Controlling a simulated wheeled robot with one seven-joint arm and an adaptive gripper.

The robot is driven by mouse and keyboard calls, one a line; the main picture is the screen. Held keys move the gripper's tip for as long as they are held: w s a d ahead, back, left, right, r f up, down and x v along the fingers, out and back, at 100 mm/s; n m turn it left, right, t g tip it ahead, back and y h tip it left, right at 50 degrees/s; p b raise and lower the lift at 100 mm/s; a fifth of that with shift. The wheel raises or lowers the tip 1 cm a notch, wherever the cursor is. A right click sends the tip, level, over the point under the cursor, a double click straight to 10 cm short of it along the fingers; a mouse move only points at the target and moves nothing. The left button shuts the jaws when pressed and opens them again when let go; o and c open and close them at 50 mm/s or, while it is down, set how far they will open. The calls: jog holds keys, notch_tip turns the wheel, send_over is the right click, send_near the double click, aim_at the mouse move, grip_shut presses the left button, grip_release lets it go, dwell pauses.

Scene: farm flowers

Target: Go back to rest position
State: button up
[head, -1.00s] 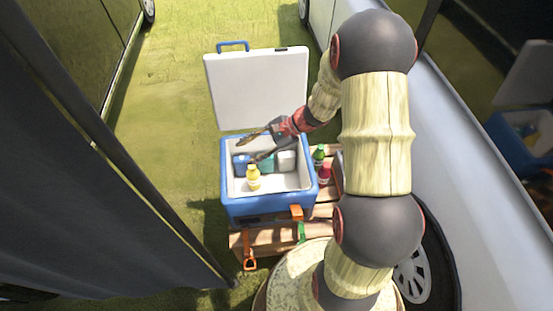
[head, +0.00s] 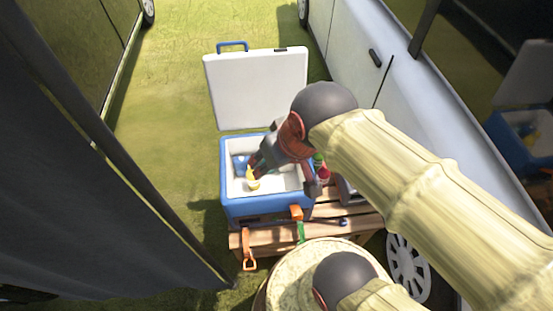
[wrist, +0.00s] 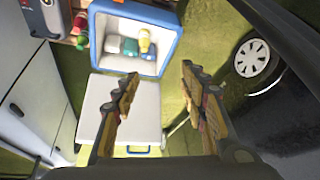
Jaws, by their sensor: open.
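My gripper (wrist: 158,92) is open and empty in the wrist view, its two fingers spread apart over the open lid and grass. In the head view my wrist and gripper (head: 262,160) are above the right part of the blue cooler (head: 268,207), partly hiding its inside. The cooler's white lid (head: 257,90) stands open. A yellow bottle (head: 252,179) is inside the cooler; it also shows in the wrist view (wrist: 144,42). A blue item (head: 240,164) lies at the cooler's left. Teal and white items (wrist: 130,48) show beside the bottle in the wrist view.
The cooler stands on a wooden bench (head: 268,239) with orange-handled tools (head: 249,264). Red and green bottles (head: 321,167) stand right of the cooler. A white vehicle (head: 385,100) is close on the right; a dark panel (head: 75,180) is on the left. Grass (head: 175,110) lies between.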

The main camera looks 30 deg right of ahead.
jog(key=shift+s+d+r+n+t, duration=0.3)
jog(key=shift+s+r, duration=0.15)
jog(key=shift+s, duration=0.05)
jog(key=shift+c, duration=0.4)
dwell(0.7)
